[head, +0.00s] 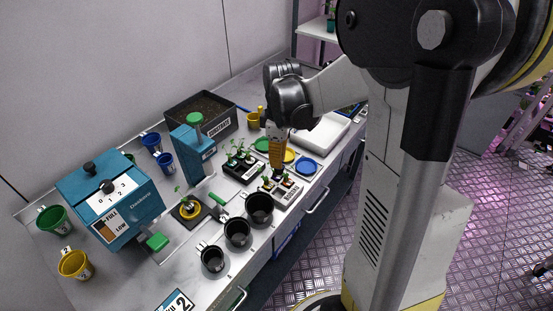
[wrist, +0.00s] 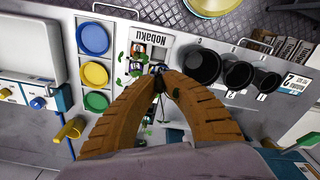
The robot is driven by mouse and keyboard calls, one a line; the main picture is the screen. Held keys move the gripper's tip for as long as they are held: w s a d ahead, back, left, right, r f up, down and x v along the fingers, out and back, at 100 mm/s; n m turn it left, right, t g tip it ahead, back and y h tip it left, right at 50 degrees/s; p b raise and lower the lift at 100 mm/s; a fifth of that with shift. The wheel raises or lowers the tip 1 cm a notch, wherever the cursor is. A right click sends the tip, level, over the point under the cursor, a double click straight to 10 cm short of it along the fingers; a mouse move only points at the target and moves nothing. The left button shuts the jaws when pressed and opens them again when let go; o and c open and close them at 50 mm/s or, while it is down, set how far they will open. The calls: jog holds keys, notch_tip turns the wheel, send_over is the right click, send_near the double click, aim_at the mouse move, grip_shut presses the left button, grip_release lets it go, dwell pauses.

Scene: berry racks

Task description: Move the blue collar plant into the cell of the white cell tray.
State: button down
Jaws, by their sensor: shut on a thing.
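The white cell tray (head: 291,197) stands near the front edge of the bench, with small plants in dark cells. In the wrist view the white tray (wrist: 152,26) is above my fingertips, with the label "Nobaku" beside its cells. My gripper (wrist: 162,76) points down, its two orange-brown fingers closed together at the tips on a small thing. That is the blue collar plant (wrist: 158,67); only a dark, bluish bit shows, and the fingers hide the rest. In the head view my gripper (head: 277,168) is just over the white tray's back end. I cannot tell if the plant touches the tray.
A black tray with seedlings (head: 243,172) stands to the left. Black cups (head: 237,232) line the front edge. Green, yellow and blue dishes (head: 306,166) lie to the right. A blue dispenser (head: 194,153) and a soil bin (head: 201,115) stand behind.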

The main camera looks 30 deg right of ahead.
jog(key=shift+w+d+f, duration=0.2)
jog(key=shift+w+f, duration=0.1)
jog(key=shift+f, duration=0.2)
jog(key=shift+f+b, duration=0.25)
jog(key=shift+b, duration=0.2)
jog(key=shift+f, duration=0.3)
notch_tip(320, 180, down, 10)
jog(key=b, duration=0.8)
jog(key=shift+f, duration=0.15)
jog(key=c, duration=1.5)
grip_release()
